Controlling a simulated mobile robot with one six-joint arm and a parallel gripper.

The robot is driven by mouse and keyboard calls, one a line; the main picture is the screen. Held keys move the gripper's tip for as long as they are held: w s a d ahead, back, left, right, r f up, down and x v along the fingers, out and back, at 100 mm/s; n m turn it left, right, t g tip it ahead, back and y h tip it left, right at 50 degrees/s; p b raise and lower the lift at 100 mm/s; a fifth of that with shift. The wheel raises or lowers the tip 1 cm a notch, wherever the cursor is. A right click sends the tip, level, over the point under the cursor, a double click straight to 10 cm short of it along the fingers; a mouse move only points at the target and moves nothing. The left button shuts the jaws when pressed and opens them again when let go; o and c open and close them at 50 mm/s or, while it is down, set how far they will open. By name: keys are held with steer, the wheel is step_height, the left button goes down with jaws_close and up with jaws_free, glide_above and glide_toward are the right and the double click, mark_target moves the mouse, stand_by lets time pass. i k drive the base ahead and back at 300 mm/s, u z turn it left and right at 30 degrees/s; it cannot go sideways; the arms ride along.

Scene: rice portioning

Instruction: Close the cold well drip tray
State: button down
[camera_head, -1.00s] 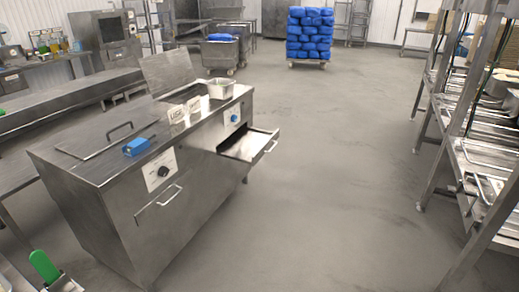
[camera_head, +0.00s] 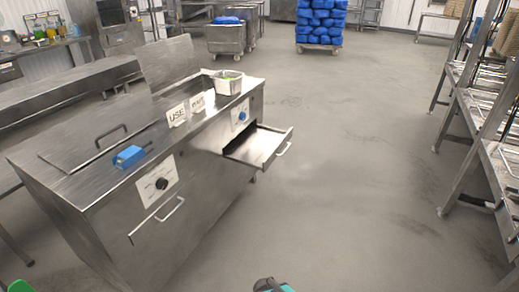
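The steel counter unit (camera_head: 100,225) stands at the left with two drip trays in its front. The open drip tray (camera_head: 262,147), below the blue knob (camera_head: 242,116), is pulled out to the right; its flat inside is bare. Its bar handle (camera_head: 283,149) is at the outer end. The other tray front (camera_head: 158,221), below the black knob (camera_head: 162,184), is shut. I take the open tray by the blue knob to be the cold well one. A dark and teal part at the bottom edge seems to be my arm; no gripper fingers show.
On the counter are a steel pan (camera_head: 228,83), small signs (camera_head: 177,115), a blue object (camera_head: 128,156) and a lid with a handle. Steel racks (camera_head: 470,125) line the right. A pallet of blue bags (camera_head: 320,25) stands far back. The floor between is clear.

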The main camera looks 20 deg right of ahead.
mark_target(257, 146)
steer(key=u, duration=0.55)
steer(key=i, duration=0.9)
steer(key=u, duration=0.35)
